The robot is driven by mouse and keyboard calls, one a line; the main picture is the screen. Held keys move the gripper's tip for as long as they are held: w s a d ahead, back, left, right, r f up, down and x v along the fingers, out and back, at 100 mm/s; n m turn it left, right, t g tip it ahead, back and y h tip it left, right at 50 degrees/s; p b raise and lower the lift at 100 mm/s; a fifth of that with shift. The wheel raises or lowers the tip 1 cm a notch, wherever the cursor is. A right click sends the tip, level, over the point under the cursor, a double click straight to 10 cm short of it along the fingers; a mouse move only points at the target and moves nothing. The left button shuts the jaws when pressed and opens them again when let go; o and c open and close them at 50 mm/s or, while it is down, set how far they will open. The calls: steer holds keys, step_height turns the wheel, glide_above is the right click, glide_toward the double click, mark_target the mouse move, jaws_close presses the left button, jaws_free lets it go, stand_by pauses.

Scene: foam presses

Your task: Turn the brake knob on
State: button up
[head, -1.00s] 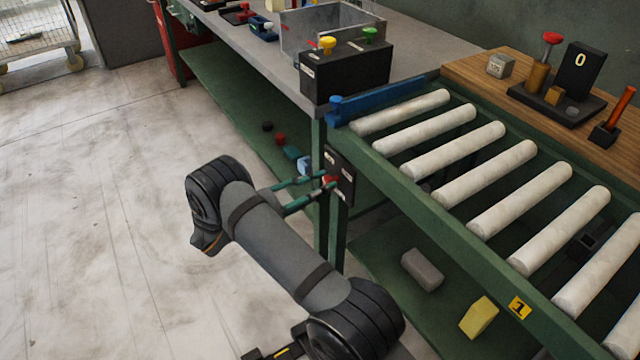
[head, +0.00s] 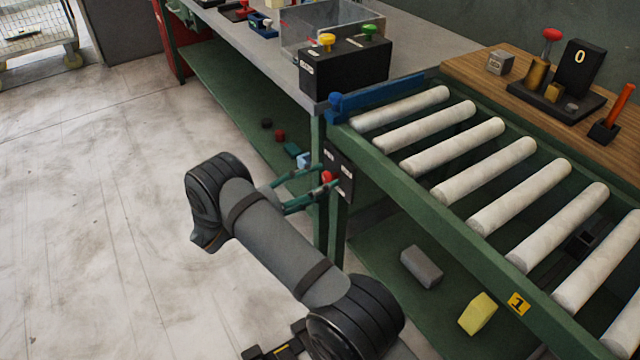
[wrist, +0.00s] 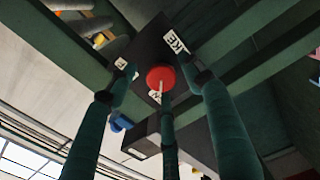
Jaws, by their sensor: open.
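The brake knob (wrist: 160,77) is round and red with a white pointer mark, in the middle of the wrist view. It sits on a black panel (wrist: 147,54) with white labels; one ends in "KE", another below the knob is partly hidden. The pointer mark runs down toward that label. In the head view the knob (head: 327,177) is on the panel at the green table's leg. My gripper (wrist: 165,88) is open, its teal fingers spread around the knob. I cannot tell whether they touch it. The gripper also shows in the head view (head: 324,181).
A roller conveyor (head: 470,170) lies to the right of the panel. A black box (head: 345,75) with yellow and green knobs stands on the table above. A grey block (head: 422,267) and a yellow block (head: 478,313) lie on the lower shelf.

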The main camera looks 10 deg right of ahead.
steer(key=shift+a, duration=0.1)
steer(key=v, duration=1.2)
steer(key=x, duration=1.2)
